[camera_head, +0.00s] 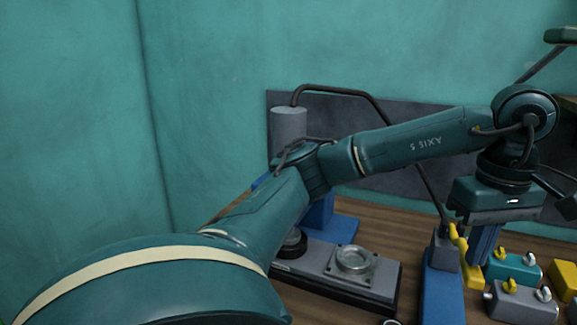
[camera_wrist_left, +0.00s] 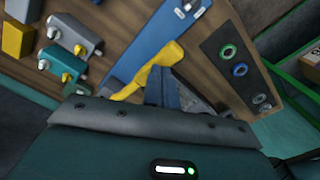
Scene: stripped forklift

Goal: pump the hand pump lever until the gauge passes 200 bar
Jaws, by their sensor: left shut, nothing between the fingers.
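A hand pump with a blue base (camera_head: 442,298) and a grey block (camera_head: 444,248) stands on the wooden bench, left of my left gripper. A bent yellow bar (camera_head: 462,258), which looks like the pump lever, is beside that block; it also shows in the left wrist view (camera_wrist_left: 152,70). My left gripper (camera_head: 484,246) points down close to the yellow bar's right side. Its fingers (camera_wrist_left: 163,88) are shut with nothing between them; I cannot tell whether they touch the bar. I see no readable gauge dial. My right gripper is not in view.
A grey plate (camera_head: 332,272) bears a round metal ring (camera_head: 355,262). Behind my arm stands a grey cylinder (camera_head: 289,127) with a dark hose. Teal (camera_head: 514,267) and grey (camera_head: 524,303) blocks and a yellow block (camera_head: 565,277) crowd the bench right of my left gripper.

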